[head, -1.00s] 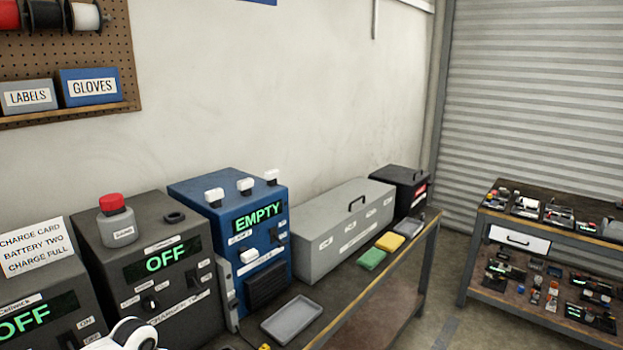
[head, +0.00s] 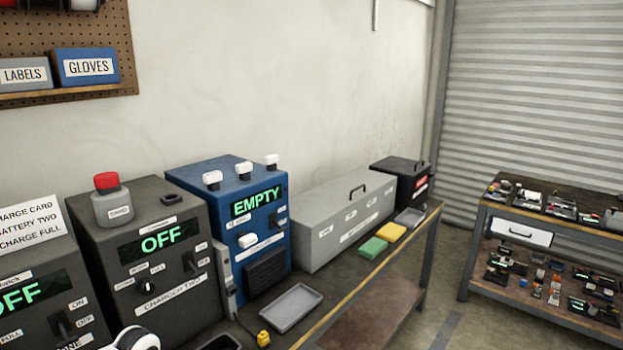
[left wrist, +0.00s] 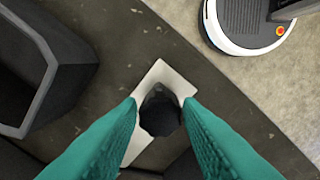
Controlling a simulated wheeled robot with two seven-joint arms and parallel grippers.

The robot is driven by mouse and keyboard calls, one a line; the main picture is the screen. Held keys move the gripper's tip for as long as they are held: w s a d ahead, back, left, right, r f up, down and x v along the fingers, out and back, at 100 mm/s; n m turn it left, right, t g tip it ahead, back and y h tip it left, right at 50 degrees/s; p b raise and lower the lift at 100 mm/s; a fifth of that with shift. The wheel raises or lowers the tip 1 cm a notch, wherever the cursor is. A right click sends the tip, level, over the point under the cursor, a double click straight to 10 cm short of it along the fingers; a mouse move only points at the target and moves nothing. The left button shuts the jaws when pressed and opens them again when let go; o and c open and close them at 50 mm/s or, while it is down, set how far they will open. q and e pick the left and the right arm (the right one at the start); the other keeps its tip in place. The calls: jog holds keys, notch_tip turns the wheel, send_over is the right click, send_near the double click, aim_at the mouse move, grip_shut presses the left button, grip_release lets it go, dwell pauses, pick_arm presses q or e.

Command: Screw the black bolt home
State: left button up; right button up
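In the left wrist view, a dark, faceted black piece (left wrist: 160,112), perhaps the black bolt's head, sits between the teal fingers of my left gripper (left wrist: 160,104). A white plate or label (left wrist: 172,76) lies behind it on the dark speckled surface. The fingertips flank the piece closely on both sides. I cannot tell whether they touch it. No bolt can be made out in the head view, where a white part of my arm shows at the bottom edge. My right gripper is out of view.
A dark open-topped container (left wrist: 45,68) stands left of my fingers in the left wrist view. In the head view are charger two (head: 160,262) reading OFF, a blue box (head: 235,225) reading EMPTY, a grey tray (head: 292,307), a small yellow item (head: 264,338) and a grey case (head: 335,228).

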pick_arm(q)
grip_shut()
jog(key=m, duration=0.8)
jog(key=shift+m, duration=0.4)
jog(key=m, duration=0.5)
jog(key=shift+f+m, duration=0.1)
jog(key=shift+m, duration=0.2)
jog(key=m, duration=0.6)
jog(key=shift+o, duration=2.4)
grip_release()
